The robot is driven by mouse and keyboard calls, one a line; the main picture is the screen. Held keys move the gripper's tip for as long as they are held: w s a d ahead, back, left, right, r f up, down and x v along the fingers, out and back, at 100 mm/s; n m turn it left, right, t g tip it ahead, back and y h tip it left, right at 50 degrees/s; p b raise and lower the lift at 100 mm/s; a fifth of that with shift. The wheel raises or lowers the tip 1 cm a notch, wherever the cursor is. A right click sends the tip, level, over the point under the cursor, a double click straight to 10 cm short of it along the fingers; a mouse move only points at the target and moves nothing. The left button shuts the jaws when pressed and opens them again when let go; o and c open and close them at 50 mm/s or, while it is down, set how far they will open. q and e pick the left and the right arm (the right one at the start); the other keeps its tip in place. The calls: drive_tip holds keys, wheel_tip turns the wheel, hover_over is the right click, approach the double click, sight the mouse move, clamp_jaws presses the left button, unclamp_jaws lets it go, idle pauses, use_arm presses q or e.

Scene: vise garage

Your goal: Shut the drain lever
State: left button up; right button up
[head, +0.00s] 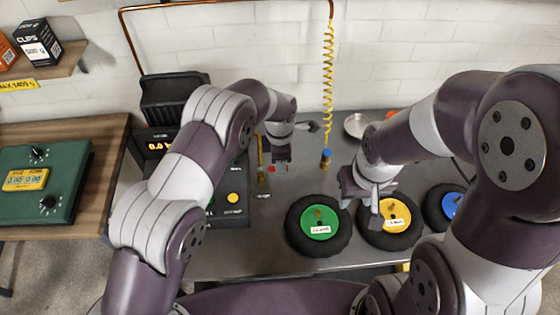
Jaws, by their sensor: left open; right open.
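A small upright yellow piece with a brassy base (261,166) stands at the right side of the black machine; it may be the drain lever, but it is too small to be sure or to tell its position. A small red part (272,169) shows close to its right. My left gripper (281,160) points down just right of and above these parts, open and apparently empty. Its fingers partly hide what lies behind. My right gripper (368,203) is open over the gap between the green-hubbed wheel (319,226) and the yellow-hubbed wheel (390,220).
The black machine (231,203) has a lit display and a yellow button. A coiled yellow hose (328,85) hangs with a blue end near the bench. A blue-hubbed wheel (447,206) and a round metal dish (356,125) are to the right. A green meter (42,183) sits on the wooden table.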

use_arm(q)
wheel_tip(320, 180, up, 7)
drive_tip(key=shift+f+b, duration=0.15)
drive_tip(key=shift+b, duration=0.5)
wheel_tip(320, 180, up, 5)
drive_tip(key=p, duration=0.3)
